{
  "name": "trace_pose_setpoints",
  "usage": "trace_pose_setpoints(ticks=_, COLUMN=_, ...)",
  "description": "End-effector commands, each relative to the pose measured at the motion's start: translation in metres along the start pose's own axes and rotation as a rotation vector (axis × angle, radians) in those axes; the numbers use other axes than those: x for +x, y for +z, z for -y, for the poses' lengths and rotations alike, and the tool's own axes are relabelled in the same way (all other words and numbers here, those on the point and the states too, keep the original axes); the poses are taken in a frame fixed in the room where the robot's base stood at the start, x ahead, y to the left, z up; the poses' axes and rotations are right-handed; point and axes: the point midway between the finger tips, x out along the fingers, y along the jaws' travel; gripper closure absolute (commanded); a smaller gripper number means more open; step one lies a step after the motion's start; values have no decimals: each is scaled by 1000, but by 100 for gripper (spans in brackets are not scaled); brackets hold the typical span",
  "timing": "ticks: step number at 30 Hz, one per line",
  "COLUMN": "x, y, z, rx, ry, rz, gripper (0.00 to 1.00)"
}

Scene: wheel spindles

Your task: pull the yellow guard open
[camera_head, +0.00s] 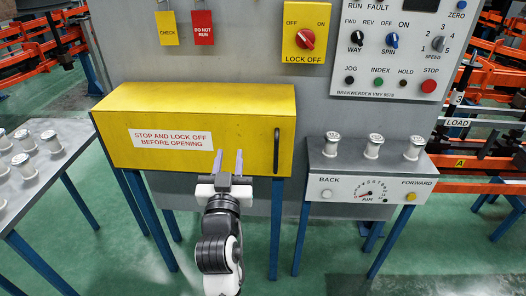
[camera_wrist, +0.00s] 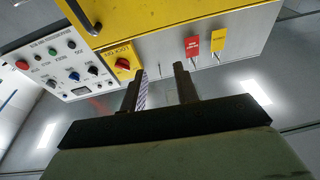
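The yellow guard (camera_head: 240,110) is a long box on the front of the grey machine, and it looks closed. Its front bears a white sign, "STOP AND LOCK OFF BEFORE OPENING" (camera_head: 172,137). A dark upright bar handle (camera_head: 277,151) is at the right end of its front. My gripper (camera_head: 229,163) is in front of the guard, left of the handle and apart from it. Its two fingers are spread with nothing between them. In the wrist view the guard (camera_wrist: 165,14) spans the top, the handle (camera_wrist: 86,16) is at upper left, and my open gripper (camera_wrist: 161,82) is below.
A yellow LOCK OFF plate with a red knob (camera_head: 305,39) and a control panel (camera_head: 385,75) are above right. CHECK (camera_head: 167,28) and DO NOT RUN (camera_head: 203,27) tags hang above. Spindles stand on the left table (camera_head: 62,175) and right shelf (camera_head: 350,168).

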Motion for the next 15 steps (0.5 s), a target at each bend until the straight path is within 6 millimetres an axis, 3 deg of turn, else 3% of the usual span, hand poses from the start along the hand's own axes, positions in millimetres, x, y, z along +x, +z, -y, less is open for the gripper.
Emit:
trace_pose_setpoints(ticks=1, x=-2, y=22, z=-30, rx=-19, ry=81, rz=76, gripper=70)
trace_pose_setpoints(ticks=3, x=-7, y=45, z=-59, rx=-35, ry=165, rz=152, gripper=70)
trace_pose_setpoints(ticks=6, x=-13, y=63, z=-83, rx=-46, ry=233, rz=211, gripper=70)
trace_pose_setpoints(ticks=11, x=-5, y=68, z=-91, rx=-49, ry=253, rz=226, gripper=70)
trace_pose_setpoints(ticks=15, x=18, y=71, z=-97, rx=-48, ry=251, rz=225, gripper=70)
